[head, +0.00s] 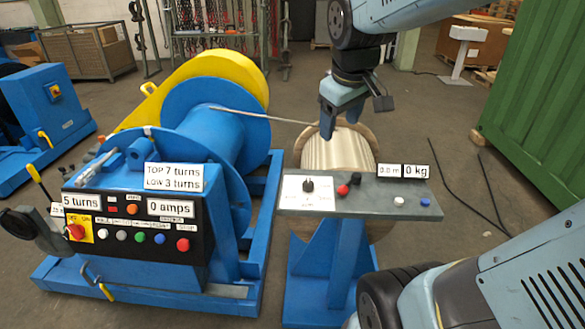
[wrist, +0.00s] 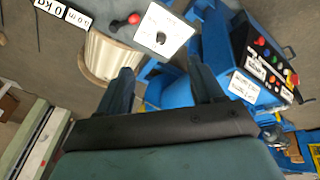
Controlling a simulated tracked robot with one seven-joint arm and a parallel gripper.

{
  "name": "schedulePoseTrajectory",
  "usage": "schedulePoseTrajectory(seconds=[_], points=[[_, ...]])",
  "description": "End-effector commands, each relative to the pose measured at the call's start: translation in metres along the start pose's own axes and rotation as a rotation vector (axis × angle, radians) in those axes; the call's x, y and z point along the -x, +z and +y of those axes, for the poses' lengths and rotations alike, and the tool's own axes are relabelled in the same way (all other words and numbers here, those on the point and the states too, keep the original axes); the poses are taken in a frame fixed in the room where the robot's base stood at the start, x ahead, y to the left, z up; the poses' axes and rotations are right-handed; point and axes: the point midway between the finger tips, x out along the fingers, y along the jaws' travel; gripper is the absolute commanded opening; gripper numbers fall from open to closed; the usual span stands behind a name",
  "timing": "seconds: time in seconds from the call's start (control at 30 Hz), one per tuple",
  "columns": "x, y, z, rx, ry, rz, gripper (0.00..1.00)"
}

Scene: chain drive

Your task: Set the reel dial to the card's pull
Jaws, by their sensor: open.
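The reel dial (head: 308,186) is a black knob on a white plate (head: 322,195) with small marks, on the grey panel of the reel stand. Its setting is too small to read. The dial also shows in the wrist view (wrist: 161,38). My gripper (head: 328,128) is open and empty above the reel drum (head: 338,150), behind and above the dial; its fingers show apart in the wrist view (wrist: 160,82). A white sign (head: 174,177) on the winch reads TOP 7 turns, LOW 3 turns. I see no card with a legible pull value.
Beside the dial are a red-knobbed lever (head: 343,190) and displays (head: 404,171) reading 0.0 m and 0 kg. White and blue buttons sit further right. A rope (head: 262,117) runs from the blue winch (head: 205,145) to the reel. The winch panel shows 5 turns and 0 amps.

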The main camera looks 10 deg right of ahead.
Motion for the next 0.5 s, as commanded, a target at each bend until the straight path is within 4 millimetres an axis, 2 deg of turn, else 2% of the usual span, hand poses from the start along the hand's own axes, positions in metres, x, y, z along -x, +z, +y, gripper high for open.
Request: schedulePoseTrajectory(seconds=[0.2, 0.5], points=[[-0.043, -0.038, 0.015, 0.258, -0.036, -0.088, 0.67], [-0.112, -0.082, 0.030, 0.612, -0.135, -0.159, 0.67]])
